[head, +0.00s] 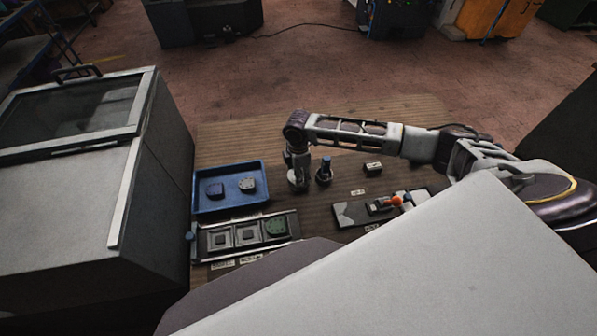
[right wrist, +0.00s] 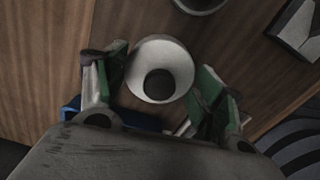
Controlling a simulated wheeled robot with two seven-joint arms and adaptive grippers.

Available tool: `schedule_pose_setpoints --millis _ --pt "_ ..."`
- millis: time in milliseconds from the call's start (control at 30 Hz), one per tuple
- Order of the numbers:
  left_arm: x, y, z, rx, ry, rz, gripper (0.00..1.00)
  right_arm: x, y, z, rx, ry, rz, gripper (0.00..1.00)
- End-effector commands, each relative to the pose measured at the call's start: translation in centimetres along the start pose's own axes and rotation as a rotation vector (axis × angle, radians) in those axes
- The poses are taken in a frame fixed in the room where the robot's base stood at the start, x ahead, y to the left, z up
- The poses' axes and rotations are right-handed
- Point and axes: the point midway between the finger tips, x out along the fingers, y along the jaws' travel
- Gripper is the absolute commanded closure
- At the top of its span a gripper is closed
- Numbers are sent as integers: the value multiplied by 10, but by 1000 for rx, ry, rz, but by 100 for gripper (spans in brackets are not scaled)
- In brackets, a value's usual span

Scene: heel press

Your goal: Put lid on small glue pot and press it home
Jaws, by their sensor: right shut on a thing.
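My right gripper (head: 298,184) points down over the wooden table, seen in the head view. In the right wrist view its green-padded fingers (right wrist: 162,85) are shut on a pale round piece (right wrist: 160,50) with a dark round centre. I cannot tell for sure whether this is the lid or the small glue pot, nor whether it touches anything below. A dark round-based object with a blue top (head: 325,170) stands just right of the gripper in the head view. My left gripper is not in view.
A blue tray (head: 231,208) holds two small pieces. A rack (head: 207,252) with square and green pieces lies in front of it. A dark board (head: 346,222) with an orange-topped item and a small labelled block (head: 372,168) are to the right. A large grey cabinet (head: 160,190) stands left.

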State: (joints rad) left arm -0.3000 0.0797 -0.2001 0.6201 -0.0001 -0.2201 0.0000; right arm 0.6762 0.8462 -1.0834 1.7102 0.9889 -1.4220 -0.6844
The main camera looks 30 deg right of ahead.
Motion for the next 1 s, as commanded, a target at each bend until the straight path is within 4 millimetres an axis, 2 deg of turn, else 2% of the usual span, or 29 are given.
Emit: schedule_pose_setpoints --millis 867,900,1000 --pt "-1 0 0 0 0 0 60 3 -2 0 -2 0 -5 45" --pt "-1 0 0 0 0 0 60 3 -2 0 -2 0 -5 28" --pt "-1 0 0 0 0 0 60 2 -2 0 -2 0 -5 15"
